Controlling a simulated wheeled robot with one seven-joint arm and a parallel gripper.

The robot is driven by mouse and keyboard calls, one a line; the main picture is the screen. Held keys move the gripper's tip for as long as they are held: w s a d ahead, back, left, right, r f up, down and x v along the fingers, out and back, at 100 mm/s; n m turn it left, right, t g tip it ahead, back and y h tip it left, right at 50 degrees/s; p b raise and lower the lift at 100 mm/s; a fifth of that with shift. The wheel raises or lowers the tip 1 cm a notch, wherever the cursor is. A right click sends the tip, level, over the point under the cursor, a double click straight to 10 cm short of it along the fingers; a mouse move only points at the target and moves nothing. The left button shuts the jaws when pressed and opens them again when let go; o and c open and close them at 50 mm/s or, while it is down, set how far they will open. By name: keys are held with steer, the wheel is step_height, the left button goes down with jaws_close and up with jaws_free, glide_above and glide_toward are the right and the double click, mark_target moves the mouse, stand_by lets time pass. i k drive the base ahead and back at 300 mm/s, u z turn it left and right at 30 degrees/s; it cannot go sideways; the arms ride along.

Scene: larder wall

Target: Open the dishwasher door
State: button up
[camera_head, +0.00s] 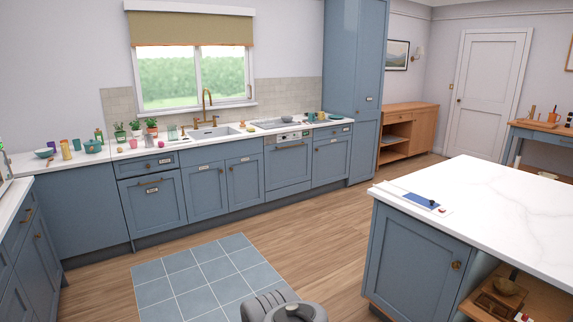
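The dishwasher door (288,168) is a blue panel in the run of cabinets along the back wall, below the counter and right of the sink. A thin bar handle (290,146) crosses its upper part. A pale control strip (289,136) runs along the top of the dishwasher. The door looks shut and flush with the cabinets beside it. My gripper is not in this view. A grey rounded part of my own body shows at the bottom middle, well away from the dishwasher.
Wooden floor (325,221) lies open before the dishwasher, with a blue tiled patch (205,275) nearer me. A white-topped island (485,205) stands at the right. Blue cabinets (332,158) flank the dishwasher. The sink (212,132) and small items are on the counter.

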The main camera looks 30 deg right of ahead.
mark_target(288, 163)
steer(key=z, duration=1)
steer(key=i, duration=7)
steer(key=u, duration=1.75)
